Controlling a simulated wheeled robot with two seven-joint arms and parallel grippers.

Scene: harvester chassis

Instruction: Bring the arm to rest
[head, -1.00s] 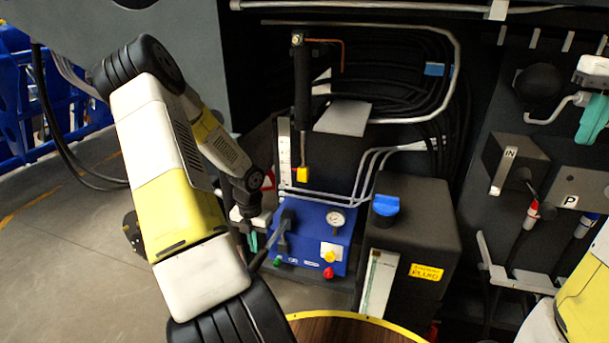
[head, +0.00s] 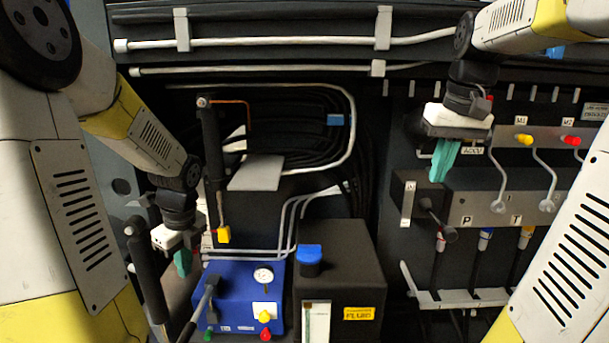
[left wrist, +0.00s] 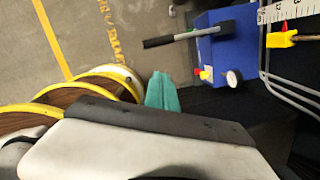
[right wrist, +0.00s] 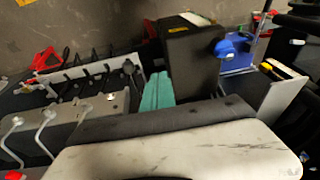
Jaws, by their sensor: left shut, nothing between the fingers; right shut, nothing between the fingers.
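My left gripper (head: 183,262) hangs at the left in the head view, its teal fingers shut and empty, beside the blue pump unit (head: 240,285). Its fingers also show in the left wrist view (left wrist: 161,92), apart from the pump's black lever (left wrist: 190,36). My right gripper (head: 443,160) is at the upper right in the head view, shut and empty, in front of the valve panel (head: 480,205). Its teal fingers show in the right wrist view (right wrist: 157,92), with the valve block on their left and the black fluid tank on their right.
The black fluid tank (head: 350,265) with a blue cap (head: 310,255) stands between the grippers. Valve levers (head: 548,180) and hoses (head: 440,242) lie below and right of my right gripper. Metal pipes (head: 250,42) run along the top. Wooden reels with yellow rims (left wrist: 110,85) stand near my left gripper.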

